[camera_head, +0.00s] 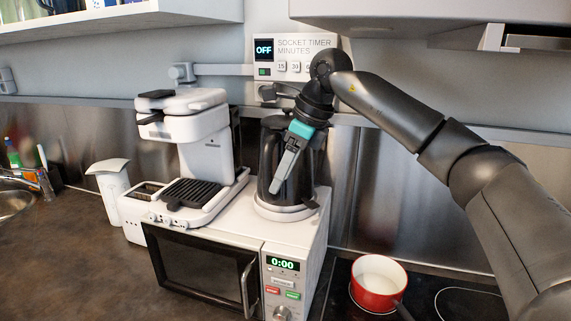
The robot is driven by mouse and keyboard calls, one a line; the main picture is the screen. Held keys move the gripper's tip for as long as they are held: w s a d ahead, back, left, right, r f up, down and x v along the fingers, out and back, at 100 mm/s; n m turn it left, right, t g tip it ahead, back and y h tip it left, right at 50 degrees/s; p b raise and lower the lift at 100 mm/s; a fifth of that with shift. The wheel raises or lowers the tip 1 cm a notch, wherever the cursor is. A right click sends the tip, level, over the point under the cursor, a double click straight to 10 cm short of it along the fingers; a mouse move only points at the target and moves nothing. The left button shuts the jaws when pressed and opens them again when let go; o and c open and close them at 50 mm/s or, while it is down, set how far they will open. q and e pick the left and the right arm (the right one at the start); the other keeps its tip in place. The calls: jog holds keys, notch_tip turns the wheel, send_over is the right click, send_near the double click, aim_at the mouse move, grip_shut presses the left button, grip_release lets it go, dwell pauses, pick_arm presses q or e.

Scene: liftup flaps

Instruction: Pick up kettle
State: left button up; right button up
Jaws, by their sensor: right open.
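The black kettle (302,178) stands upright on its pale round base on top of the white microwave (252,238), at the right end of it. My right gripper (280,180), teal and grey, reaches down from above in front of the kettle and hides part of its body and top. Its jaws are open. It overlaps the kettle in this view; I cannot tell whether the fingers touch it or sit around its handle. My left gripper is out of view.
A white coffee machine (190,125) stands left of the kettle. A socket timer (293,56) is on the wall behind. A red pot (378,283) sits on the hob at lower right. A white jug (112,185) and a sink (14,203) are at left.

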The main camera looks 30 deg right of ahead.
aim_at(268, 189)
jog(key=shift+w+a+f, duration=0.95)
jog(key=shift+w+a, duration=0.15)
jog(key=shift+w, duration=0.1)
jog(key=shift+w+f, duration=0.1)
jog(key=shift+f, duration=0.35)
jog(key=c, duration=1)
grip_shut()
jog(key=shift+f, duration=0.1)
